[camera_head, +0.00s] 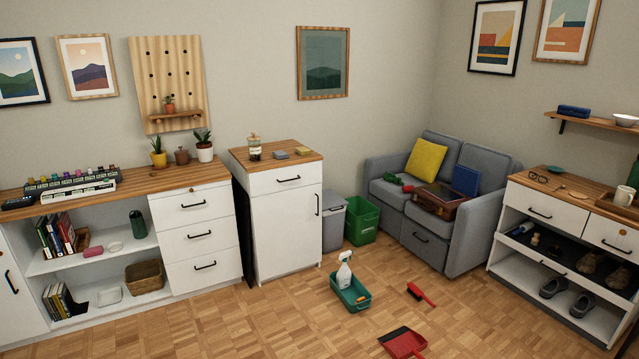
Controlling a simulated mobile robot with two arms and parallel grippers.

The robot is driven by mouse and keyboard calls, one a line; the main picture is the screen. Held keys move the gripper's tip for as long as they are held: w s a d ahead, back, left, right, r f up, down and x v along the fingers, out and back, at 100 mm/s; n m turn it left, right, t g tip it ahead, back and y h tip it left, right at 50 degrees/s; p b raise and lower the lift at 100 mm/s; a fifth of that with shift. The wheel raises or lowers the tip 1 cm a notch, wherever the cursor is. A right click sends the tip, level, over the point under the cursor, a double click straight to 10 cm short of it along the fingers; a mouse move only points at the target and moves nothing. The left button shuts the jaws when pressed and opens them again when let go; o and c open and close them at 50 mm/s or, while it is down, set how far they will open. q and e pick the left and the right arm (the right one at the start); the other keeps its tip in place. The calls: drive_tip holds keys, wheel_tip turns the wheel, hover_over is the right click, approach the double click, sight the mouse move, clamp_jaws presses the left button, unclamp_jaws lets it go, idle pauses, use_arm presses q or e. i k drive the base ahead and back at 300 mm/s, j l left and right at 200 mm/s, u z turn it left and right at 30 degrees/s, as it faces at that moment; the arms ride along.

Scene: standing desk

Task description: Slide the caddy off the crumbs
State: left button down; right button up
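The green caddy (352,307) stands on the wooden floor in front of the white cabinet, near the middle of the room. A white spray bottle (344,276) with a grey-green head stands upright in it, and a small orange item lies beside the bottle. I cannot make out any crumbs on the floor around the caddy. The floor under it is hidden. A red hand brush (421,293) lies to the right of the caddy. A red dustpan (405,344) lies nearer to me, to the right. Neither of my grippers shows.
The parquet floor (290,325) is clear left of the caddy and in front of it. The white cabinet (290,232), a grey bin (333,222) and a green bin (361,220) stand behind. A grey sofa (475,239) and an open shoe shelf are at the right.

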sight(349, 297)
drive_tip(key=i+u, duration=0.15)
drive_tip(key=i, duration=0.85)
drive_tip(key=i+u, duration=0.2)
drive_tip(key=i, duration=0.8)
drive_tip(key=i+j+z, duration=0.15)
drive_tip(key=i+z, duration=0.15)
drive_tip(key=i, duration=0.7)
